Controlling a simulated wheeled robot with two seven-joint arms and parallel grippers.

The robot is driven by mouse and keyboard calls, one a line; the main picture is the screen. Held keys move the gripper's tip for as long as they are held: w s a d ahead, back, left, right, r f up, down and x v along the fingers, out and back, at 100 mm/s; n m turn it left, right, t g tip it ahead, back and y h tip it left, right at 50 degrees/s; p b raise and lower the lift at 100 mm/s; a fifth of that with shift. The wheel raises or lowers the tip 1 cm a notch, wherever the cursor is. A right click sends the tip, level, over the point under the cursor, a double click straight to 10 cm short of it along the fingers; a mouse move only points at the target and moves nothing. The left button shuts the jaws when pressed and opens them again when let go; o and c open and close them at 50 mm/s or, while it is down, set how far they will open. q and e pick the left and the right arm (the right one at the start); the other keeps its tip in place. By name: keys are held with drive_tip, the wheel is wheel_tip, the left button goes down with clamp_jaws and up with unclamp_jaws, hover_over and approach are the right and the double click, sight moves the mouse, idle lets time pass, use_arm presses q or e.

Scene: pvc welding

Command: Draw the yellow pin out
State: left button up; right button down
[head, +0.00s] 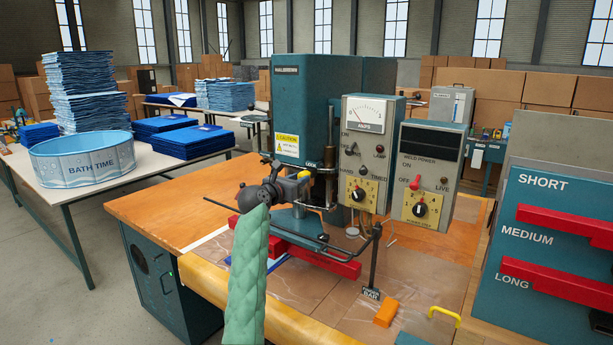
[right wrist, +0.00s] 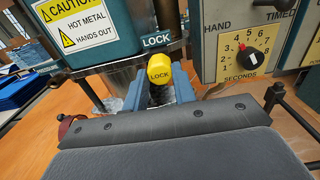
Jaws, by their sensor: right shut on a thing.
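The yellow pin (right wrist: 160,68) shows its round end in the right wrist view, in front of the LOCK label on the welding press. A bit of the yellow pin (head: 304,174) also shows in the head view, at the press's lower front. My right gripper (right wrist: 163,90) has its two blue-grey fingers on either side of the pin, just below its yellow end, and is shut on it. In the head view my right gripper (head: 296,186) reaches the press from below. The pin's far part is hidden. My left gripper is not in view.
The teal press (head: 302,105) stands on the wooden bench (head: 160,205), with a red bar (head: 325,258) low in front. Two control boxes with a meter (head: 367,112) and a WELD POWER panel (head: 431,150) stand close on the right. An orange block (head: 386,313) lies front right.

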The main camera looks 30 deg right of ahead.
drive_tip(key=shift+w+d, duration=0.25)
drive_tip(key=shift+d, duration=0.3)
drive_tip(key=c, duration=1.1)
unclamp_jaws()
drive_tip(key=shift+o, duration=0.2)
